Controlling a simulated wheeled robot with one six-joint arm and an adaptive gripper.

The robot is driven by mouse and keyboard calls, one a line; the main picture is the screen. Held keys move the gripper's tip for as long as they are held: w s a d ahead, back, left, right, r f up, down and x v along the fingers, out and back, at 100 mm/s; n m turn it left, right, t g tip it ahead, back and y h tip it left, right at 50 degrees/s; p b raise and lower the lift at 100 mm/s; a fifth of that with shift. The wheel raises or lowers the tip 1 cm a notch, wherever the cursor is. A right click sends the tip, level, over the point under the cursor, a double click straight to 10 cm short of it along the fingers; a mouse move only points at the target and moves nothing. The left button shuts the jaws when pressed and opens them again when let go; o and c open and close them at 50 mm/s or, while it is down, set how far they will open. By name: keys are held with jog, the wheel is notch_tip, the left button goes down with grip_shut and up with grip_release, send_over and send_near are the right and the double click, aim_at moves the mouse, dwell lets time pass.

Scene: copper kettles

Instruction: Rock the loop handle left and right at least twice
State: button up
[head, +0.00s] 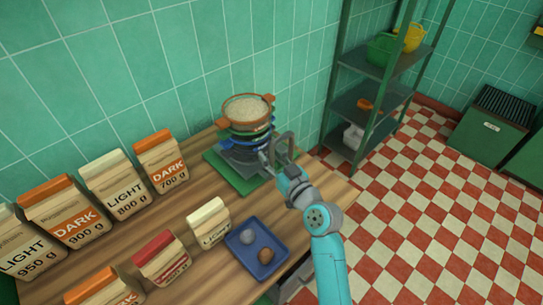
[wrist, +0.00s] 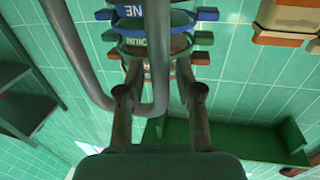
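The loop handle (head: 285,146) is a grey metal loop beside the sieve stack in the head view. In the wrist view the loop handle (wrist: 160,60) is a large U-shaped bar. One leg of it runs between my gripper's fingers, and its bend passes by the left finger. My gripper (wrist: 160,92) is open, with visible space on both sides of that leg; I cannot tell whether a finger touches the bend. The sieve stack (head: 247,125) has coloured rings and a brown top pan of pale grains. It stands on a grey base (head: 238,160).
A green board (head: 255,182) lies under the base on the wooden counter. Paper bags (head: 162,160) and a blue tray (head: 246,263) with two roundish objects are to the left and front. A green metal shelf (head: 372,60) stands at right. Tiled wall is close behind.

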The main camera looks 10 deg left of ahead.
grip_shut()
jog(key=shift+s+a+f+n, duration=0.4)
jog(key=shift+s+n, duration=0.2)
jog(key=shift+n, duration=0.3)
jog(key=shift+o, duration=1.9)
grip_release()
jog(key=v, duration=1.2)
